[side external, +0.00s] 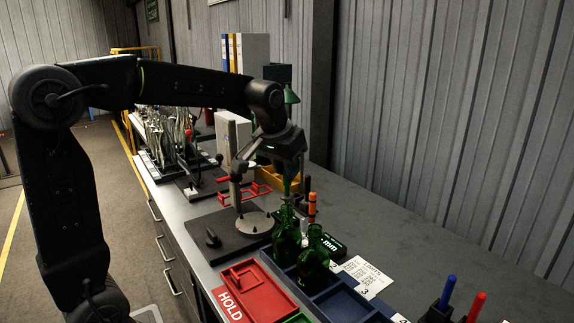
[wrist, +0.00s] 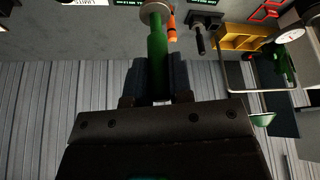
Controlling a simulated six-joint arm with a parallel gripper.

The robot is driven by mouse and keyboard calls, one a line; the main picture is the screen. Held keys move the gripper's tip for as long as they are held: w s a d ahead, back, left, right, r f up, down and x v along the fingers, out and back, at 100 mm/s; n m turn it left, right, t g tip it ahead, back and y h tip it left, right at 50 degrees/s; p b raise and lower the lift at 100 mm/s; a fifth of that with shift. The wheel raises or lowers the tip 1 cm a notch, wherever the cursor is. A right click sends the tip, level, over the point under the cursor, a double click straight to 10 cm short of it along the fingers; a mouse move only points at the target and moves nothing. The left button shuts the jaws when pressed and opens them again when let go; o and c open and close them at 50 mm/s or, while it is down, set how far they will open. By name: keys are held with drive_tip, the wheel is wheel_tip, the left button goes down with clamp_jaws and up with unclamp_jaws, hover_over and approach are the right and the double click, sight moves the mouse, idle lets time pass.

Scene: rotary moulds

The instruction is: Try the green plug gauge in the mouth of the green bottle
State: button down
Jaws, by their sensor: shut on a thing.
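My gripper (side external: 288,170) is shut on the green plug gauge (side external: 287,187), which points down. In the wrist view the gauge's green handle (wrist: 157,50) lies between the jaws (wrist: 157,85), with a pale metal disc at its far end. Two green glass bottles stand upright near the blue tray. The gauge's lower end is right over the mouth of the farther bottle (side external: 286,240). I cannot tell whether its tip is inside the mouth. The nearer bottle (side external: 313,262) stands to the right. In the wrist view no bottle is clearly seen.
An orange-handled gauge (side external: 312,207) stands close behind the bottles. A red HOLD tray (side external: 258,294) and a blue tray (side external: 347,303) lie in front. A dial stand (side external: 253,224) is to the left. Blue and red markers stand at right. The bench along the wall is clear.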

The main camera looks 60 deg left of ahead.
drive_tip(key=shift+f, duration=1.1)
idle(2.1)
drive_tip(key=shift+r, duration=0.1)
drive_tip(key=shift+r, duration=2.85)
